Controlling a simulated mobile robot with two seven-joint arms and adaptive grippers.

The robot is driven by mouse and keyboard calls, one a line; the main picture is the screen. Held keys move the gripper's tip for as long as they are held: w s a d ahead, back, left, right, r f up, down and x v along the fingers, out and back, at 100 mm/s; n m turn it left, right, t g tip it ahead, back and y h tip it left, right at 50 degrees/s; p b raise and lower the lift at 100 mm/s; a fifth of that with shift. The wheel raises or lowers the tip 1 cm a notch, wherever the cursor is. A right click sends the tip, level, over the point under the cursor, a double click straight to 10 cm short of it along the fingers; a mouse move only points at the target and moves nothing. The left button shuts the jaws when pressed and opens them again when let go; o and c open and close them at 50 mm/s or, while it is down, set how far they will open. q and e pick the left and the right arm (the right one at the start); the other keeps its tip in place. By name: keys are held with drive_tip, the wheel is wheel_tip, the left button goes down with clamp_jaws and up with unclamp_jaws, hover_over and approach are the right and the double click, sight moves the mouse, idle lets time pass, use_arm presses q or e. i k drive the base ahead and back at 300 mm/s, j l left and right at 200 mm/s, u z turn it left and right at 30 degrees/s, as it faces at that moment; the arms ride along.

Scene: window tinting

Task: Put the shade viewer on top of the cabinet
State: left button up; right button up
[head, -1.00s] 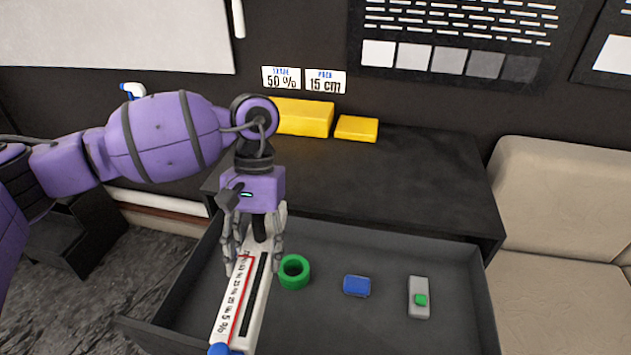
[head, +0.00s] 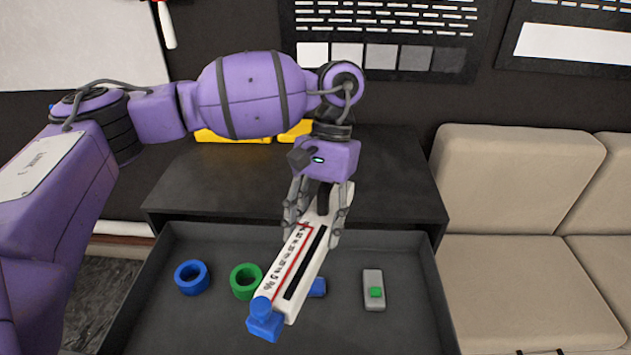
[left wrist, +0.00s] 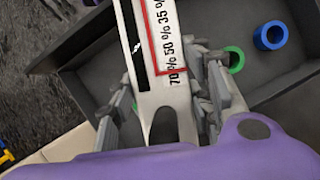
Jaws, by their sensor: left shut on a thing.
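The shade viewer (head: 297,262) is a long white bar with a red line, percent marks, a dark slot and a blue end piece. My left gripper (head: 315,222) is shut on its far end and holds it over the open drawer, the blue end pointing toward me. In the left wrist view the viewer (left wrist: 165,100) lies between the fingers (left wrist: 165,108). The cabinet (head: 395,180) has a dark flat top behind the drawer; my arm hides part of it. My right gripper is not in view.
The open drawer (head: 180,330) holds a blue ring (head: 192,277), a green ring (head: 246,281), a blue block (head: 318,288) partly hidden by the viewer, and a grey piece with a green button (head: 374,290). Yellow boxes (head: 232,136) stand at the cabinet's back. A beige sofa (head: 520,220) is at right.

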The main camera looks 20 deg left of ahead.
sight(258, 187)
drive_tip(key=j+z, duration=0.1)
drive_tip(key=z, duration=0.25)
drive_tip(key=j+z, duration=0.15)
drive_tip(key=z, duration=0.15)
drive_tip(key=j+z, duration=0.1)
drive_tip(key=z, duration=0.25)
drive_tip(key=k+j, duration=0.15)
drive_tip(key=j, duration=0.2)
drive_tip(key=k+j, duration=0.2)
drive_tip(key=j, duration=0.15)
drive_tip(key=k+j, duration=0.15)
drive_tip(key=j, duration=0.2)
drive_tip(key=k+j, duration=0.2)
drive_tip(key=j, duration=0.15)
